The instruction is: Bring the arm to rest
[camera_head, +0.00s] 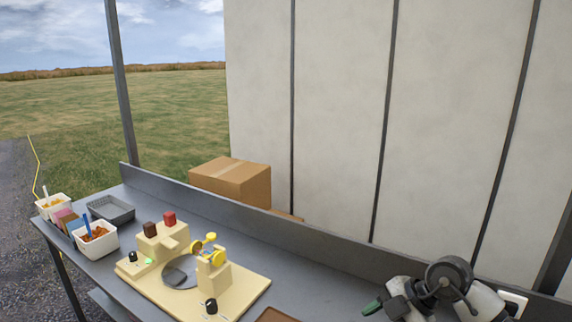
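My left arm and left gripper are out of view.
A cream machine (190,272) with yellow wheels and red and brown blocks stands left of my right gripper. White tubs (96,240) and a grey tray (111,209) are at the table's left end. A cardboard box (231,181) is behind the table's raised back edge.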

